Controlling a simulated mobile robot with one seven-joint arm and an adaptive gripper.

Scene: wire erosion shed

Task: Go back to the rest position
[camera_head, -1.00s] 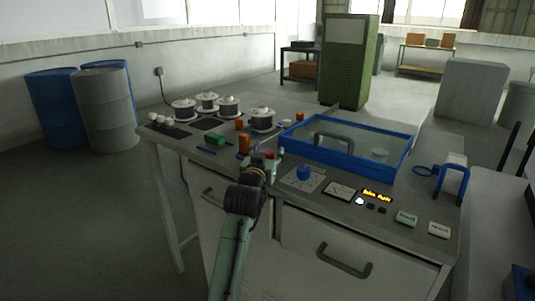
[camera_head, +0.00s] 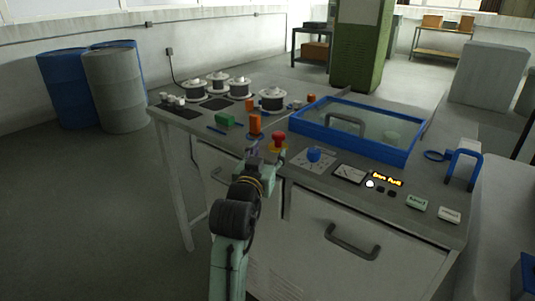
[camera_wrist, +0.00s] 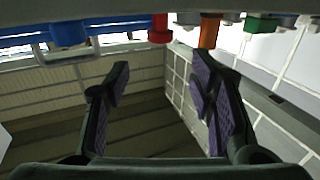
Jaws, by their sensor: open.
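My gripper (camera_head: 262,150) is at the front edge of the grey workbench (camera_head: 400,232), just in front of a red knob (camera_head: 278,140) in the head view. In the wrist view my gripper (camera_wrist: 160,90) shows two dark fingers with purple pads, spread apart with nothing between them. The red knob (camera_wrist: 160,28) and an orange block (camera_wrist: 209,30) show at the top of the wrist view, above the fingertips.
A blue-framed tank (camera_head: 350,147) and a blue knob (camera_head: 314,154) stand on the bench. Several wire spools (camera_head: 273,100) are at the back left. A green block (camera_head: 225,121) lies at left. Open floor (camera_head: 90,220) is left of the bench; drums (camera_head: 115,90) stand there.

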